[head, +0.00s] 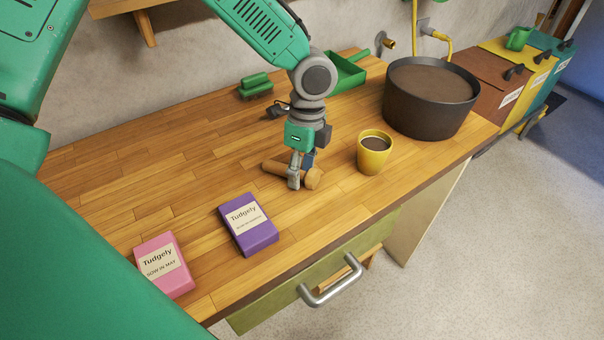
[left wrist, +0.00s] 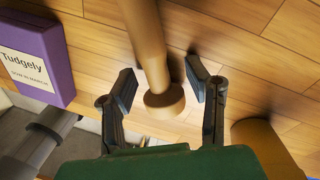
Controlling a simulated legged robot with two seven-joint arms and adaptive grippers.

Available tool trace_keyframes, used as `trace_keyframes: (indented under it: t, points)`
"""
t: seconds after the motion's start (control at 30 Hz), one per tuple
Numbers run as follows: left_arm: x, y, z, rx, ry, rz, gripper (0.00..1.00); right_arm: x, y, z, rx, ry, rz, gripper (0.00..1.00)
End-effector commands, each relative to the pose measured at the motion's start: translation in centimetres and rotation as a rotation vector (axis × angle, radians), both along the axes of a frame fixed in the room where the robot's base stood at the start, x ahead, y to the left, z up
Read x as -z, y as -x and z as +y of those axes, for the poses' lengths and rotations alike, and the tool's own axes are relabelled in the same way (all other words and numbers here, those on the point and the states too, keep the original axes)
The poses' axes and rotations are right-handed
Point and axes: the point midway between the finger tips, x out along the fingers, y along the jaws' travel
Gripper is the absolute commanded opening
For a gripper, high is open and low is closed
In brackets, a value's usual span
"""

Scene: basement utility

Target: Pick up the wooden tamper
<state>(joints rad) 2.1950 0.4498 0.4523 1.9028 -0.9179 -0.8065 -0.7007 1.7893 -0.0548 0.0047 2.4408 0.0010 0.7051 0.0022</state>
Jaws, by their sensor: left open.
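The wooden tamper (head: 275,167) lies on its side on the wooden worktop, partly hidden by my left gripper in the head view. In the left wrist view the tamper (left wrist: 150,45) runs down from the top edge, and its wide round end lies between the fingers. My left gripper (head: 298,184) points down over the tamper. In the left wrist view the left gripper (left wrist: 160,85) is open, with one finger on each side of the tamper and gaps showing on both sides. My right gripper is not in view.
A yellow cup (head: 373,158) of dark contents stands right of the tamper. A purple box (head: 252,238) and a pink box (head: 172,285) lie to the left. A large dark pot (head: 390,115), a green dustpan (head: 347,78) and a green brush (head: 256,88) are further back.

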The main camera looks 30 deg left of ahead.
Motion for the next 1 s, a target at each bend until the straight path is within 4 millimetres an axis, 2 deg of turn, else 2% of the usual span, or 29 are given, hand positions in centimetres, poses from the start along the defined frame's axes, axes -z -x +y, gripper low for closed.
trace_keyframes:
  t: [0.27,0.3,0.37,0.4,0.43,0.77,0.87,1.0]
  points:
    - [0.5,0.1,0.0,0.0,0.0,0.0,0.44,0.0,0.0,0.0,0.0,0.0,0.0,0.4]
    - [0.5,0.1,0.0,0.0,0.0,0.0,0.38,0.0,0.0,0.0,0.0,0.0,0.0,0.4]
    - [0.5,0.1,0.0,0.0,0.0,0.0,0.17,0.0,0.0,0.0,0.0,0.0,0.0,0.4]
    - [0.5,0.1,0.0,0.0,0.0,0.0,0.02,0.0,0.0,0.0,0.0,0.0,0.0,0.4]
    - [0.5,0.1,0.0,0.0,0.0,0.0,0.0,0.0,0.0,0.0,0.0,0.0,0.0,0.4]
    - [0.2,0.0,0.0,0.0,0.001,-0.002,0.0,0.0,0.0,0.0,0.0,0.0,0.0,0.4]
    - [-0.8,0.0,0.0,0.0,0.0,-0.005,0.0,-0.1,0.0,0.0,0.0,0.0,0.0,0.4]
    - [-3.4,-0.1,0.0,0.0,0.0,-0.008,0.0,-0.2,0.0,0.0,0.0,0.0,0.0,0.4]
